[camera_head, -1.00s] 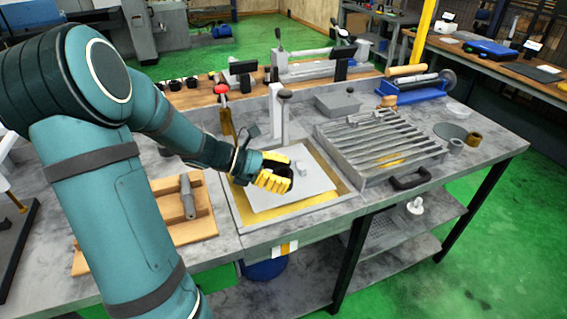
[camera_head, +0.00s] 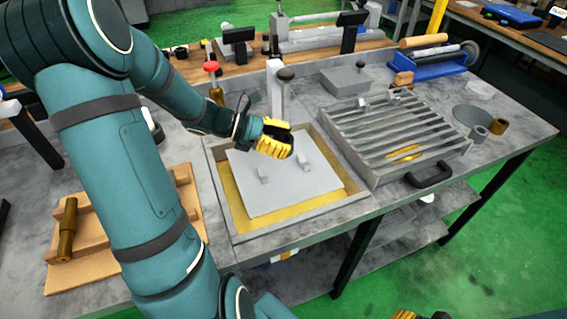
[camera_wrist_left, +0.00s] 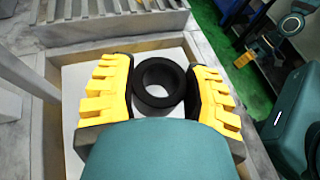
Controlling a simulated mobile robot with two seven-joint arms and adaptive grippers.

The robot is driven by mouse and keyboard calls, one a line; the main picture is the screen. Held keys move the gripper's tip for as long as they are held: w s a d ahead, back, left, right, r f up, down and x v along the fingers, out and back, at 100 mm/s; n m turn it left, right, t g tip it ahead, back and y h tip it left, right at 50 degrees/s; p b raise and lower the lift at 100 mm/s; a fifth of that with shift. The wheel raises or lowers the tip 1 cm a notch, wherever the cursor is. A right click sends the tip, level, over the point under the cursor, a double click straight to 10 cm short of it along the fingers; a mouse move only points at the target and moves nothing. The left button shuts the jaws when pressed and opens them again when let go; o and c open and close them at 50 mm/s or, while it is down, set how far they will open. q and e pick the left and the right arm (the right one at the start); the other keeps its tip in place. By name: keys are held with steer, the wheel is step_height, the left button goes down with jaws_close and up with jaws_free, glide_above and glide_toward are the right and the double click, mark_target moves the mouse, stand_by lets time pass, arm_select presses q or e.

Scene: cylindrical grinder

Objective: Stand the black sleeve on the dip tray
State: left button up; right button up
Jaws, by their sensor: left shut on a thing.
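The black sleeve (camera_wrist_left: 160,84) is a short, thick ring. It shows upright between the yellow fingers of my left gripper (camera_wrist_left: 162,88), which is shut on it. In the head view my left gripper (camera_head: 277,140) is above the back part of the dip tray (camera_head: 300,226). The tray is a shallow grey-rimmed box with a yellow bottom and a pale plate (camera_head: 280,197) in it. The fingers largely hide the sleeve there, and I cannot tell its gap to the plate. My right gripper (camera_head: 405,315) barely shows at the bottom edge.
A grey post (camera_head: 274,88) rises behind the tray. A slatted rack (camera_head: 395,135) with a black handle is to its right. A wooden fixture (camera_head: 100,270) holding a brass-coloured cylinder is at left.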

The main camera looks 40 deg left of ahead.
arm_select(q)
steer(key=shift+f+b, duration=0.95)
steer(key=shift+f, duration=2.65)
steer(key=shift+f, duration=0.2)
steer(key=o, duration=1.3)
steer(key=shift+r, duration=0.1)
steer(key=shift+s+a+r, duration=0.1)
steer(key=shift+r, duration=0.05)
steer(key=p+v, duration=0.2)
steer(key=v, duration=0.8)
steer(key=shift+p+v, duration=0.35)
steer(key=shift+v, duration=0.55)
